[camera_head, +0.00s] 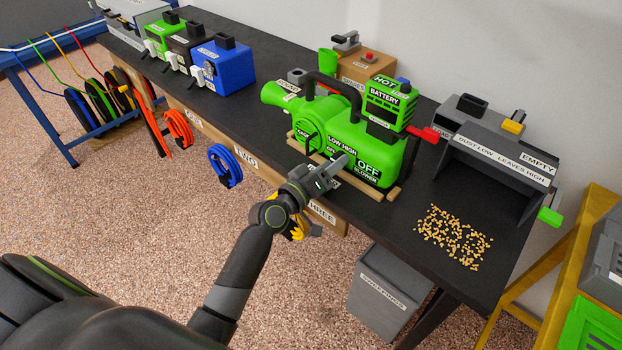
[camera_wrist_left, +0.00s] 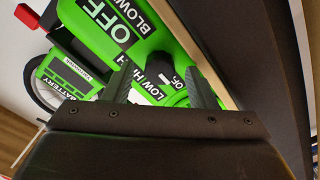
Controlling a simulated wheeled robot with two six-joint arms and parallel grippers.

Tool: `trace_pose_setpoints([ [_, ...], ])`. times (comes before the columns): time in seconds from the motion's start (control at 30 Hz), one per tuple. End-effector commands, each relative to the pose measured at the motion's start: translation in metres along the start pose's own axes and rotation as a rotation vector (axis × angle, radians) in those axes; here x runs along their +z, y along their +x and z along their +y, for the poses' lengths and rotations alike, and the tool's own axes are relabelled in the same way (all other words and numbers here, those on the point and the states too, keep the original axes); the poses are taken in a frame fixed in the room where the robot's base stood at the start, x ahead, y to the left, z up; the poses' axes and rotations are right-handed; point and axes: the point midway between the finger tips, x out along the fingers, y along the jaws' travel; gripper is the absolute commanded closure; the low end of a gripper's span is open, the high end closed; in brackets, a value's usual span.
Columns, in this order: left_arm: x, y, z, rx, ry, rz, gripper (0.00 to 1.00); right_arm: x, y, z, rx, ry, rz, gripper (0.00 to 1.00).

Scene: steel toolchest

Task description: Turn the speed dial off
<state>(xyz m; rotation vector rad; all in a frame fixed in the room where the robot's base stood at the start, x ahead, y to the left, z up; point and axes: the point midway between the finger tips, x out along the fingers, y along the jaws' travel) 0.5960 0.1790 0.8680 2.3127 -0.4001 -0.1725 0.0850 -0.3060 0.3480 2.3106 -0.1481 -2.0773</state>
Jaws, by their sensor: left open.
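The green leaf blower (camera_head: 372,140) rests on wooden rails on the dark bench, with a large OFF label on its side. Its speed dial is a dark knob (camera_wrist_left: 180,70) beside the LOW, HIGH and small OFF labels, which show in the wrist view. In the head view my gripper largely hides the dial. My left gripper (camera_head: 338,170) is open at the blower's near side. In the wrist view its two fingers (camera_wrist_left: 163,80) stand on either side of the dial area. I cannot tell whether they touch the knob. My right gripper is not in view.
A grey bin (camera_head: 500,155) with a green handle stands right of the blower. Yellow pellets (camera_head: 453,237) lie on the bench. Blue (camera_head: 222,68), black and green boxes stand at the back left. Coiled cords (camera_head: 226,166) hang along the bench's front edge.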

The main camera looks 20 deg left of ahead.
Motion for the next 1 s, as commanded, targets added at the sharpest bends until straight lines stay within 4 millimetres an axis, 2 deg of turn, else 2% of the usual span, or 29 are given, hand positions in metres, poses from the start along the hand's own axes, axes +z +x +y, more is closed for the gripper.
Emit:
trace_pose_setpoints([
  [0.17, 0.001, -0.026, -0.002, -0.002, 0.003, 0.000, 0.48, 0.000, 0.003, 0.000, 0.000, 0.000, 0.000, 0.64],
  [0.5, 0.002, -0.104, -0.003, -0.004, 0.003, -0.002, 0.48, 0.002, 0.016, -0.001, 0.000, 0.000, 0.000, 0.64],
  [0.7, 0.002, -0.143, -0.002, -0.003, 0.002, -0.003, 0.48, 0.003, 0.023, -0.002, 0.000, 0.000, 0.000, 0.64],
  [0.83, 0.001, -0.160, -0.002, -0.002, 0.002, -0.002, 0.48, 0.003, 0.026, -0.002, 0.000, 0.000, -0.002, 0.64],
  [1.0, 0.000, -0.169, -0.001, -0.001, 0.001, -0.001, 0.48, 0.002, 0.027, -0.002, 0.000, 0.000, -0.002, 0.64],
])
